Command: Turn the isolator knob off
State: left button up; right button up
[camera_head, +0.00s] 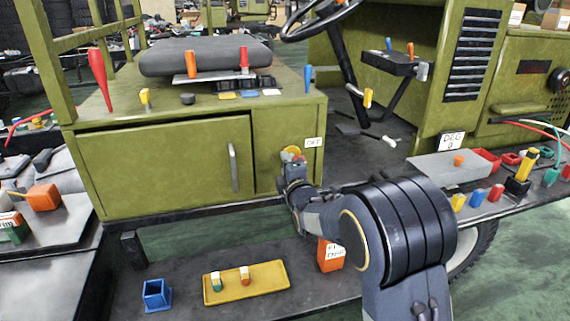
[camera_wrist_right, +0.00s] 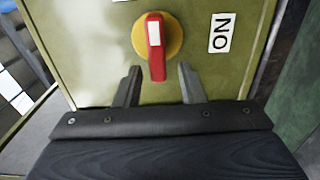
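The isolator knob (camera_wrist_right: 156,50) is a red handle with a white stripe on a round yellow plate (camera_wrist_right: 175,35), mounted on the green panel. Its handle stands nearly upright in the right wrist view, white stripe toward the top. In the head view the knob (camera_head: 291,151) shows at the right of the cabinet front, partly hidden by my gripper. My right gripper (camera_wrist_right: 160,74) is open, its two fingers apart below the yellow plate, with the handle's lower end between them in the picture. I cannot tell whether it touches. It also shows in the head view (camera_head: 292,166). My left gripper is not in view.
A white ON label (camera_wrist_right: 221,33) is right of the knob, and another label is cut off at the top. A cabinet door handle (camera_head: 234,167) is left of the knob. Below are a yellow tray (camera_head: 262,288), a blue holder (camera_head: 157,295) and an orange box (camera_head: 330,256).

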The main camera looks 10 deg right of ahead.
jog(key=s, duration=0.6)
jog(key=shift+s, duration=0.15)
jog(key=shift+d, duration=0.15)
jog(key=s+d+f+m+g+y, duration=0.1)
jog(key=s+d+f+m+g, duration=0.15)
jog(key=s+m, duration=0.25)
jog(key=s+d+f+m+g, duration=0.2)
jog(key=s+d+m+g, duration=0.15)
jog(key=s+m, duration=0.2)
jog(key=s+a+f+m+g+y, duration=0.1)
jog(key=s+f+m+g, duration=0.3)
jog(key=s, duration=1)
jog(key=s+a+m+g+y, duration=0.15)
jog(key=s+m, duration=0.45)
jog(key=s, duration=0.8)
notch_tip(320, 180, up, 18)
jog(key=p, duration=1.7)
jog(key=shift+w+a+g+p, duration=0.15)
jog(key=shift+w+g+p, duration=0.25)
jog(key=shift+w+g, duration=0.05)
